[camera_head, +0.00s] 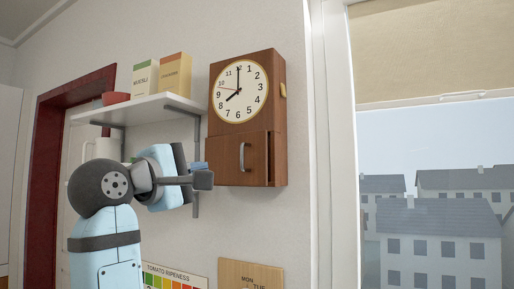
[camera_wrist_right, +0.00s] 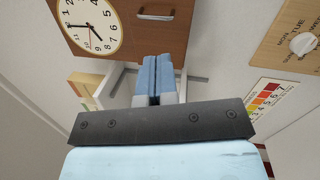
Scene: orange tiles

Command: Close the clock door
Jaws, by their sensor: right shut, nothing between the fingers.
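The wooden clock (camera_head: 278,120) hangs on the wall with a round white dial. Its lower door (camera_head: 225,160) has a vertical metal handle (camera_head: 242,157). The door's left edge sticks out slightly past the case, so it looks a little ajar, though the gap is hard to judge. My right gripper (camera_head: 203,178) is shut and empty at the door's lower left edge; I cannot tell whether it touches. In the right wrist view its blue fingers (camera_wrist_right: 158,70) point at the clock's brown wood (camera_wrist_right: 160,38), with the handle (camera_wrist_right: 156,17) ahead. My left gripper is out of view.
A ripeness chart (camera_head: 175,277) and a wooden calendar (camera_head: 250,274) are below. A window is at right.

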